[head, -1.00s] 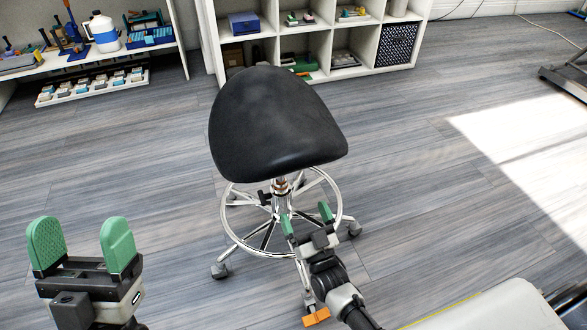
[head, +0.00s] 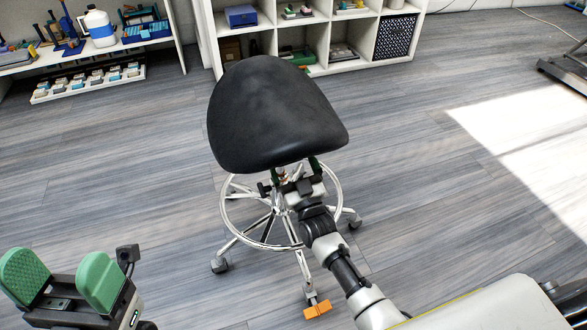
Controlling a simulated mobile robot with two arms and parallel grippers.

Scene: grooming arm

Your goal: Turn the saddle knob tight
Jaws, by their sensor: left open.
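The black saddle seat (head: 272,110) of a chrome stool stands in the middle of the head view. A small dark knob (head: 263,190) sticks out to the left of the column just under the seat. My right gripper (head: 297,172) is under the seat's front edge, right of the knob and close to the column. Its green fingers are apart; their tips are partly hidden by the seat, and I cannot tell whether they touch anything. My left gripper (head: 62,282) is open and empty at the lower left, well away from the stool.
The stool's foot ring (head: 233,230) and wheeled legs surround the column. Shelves (head: 325,40) stand behind. The floor left of the stool is clear.

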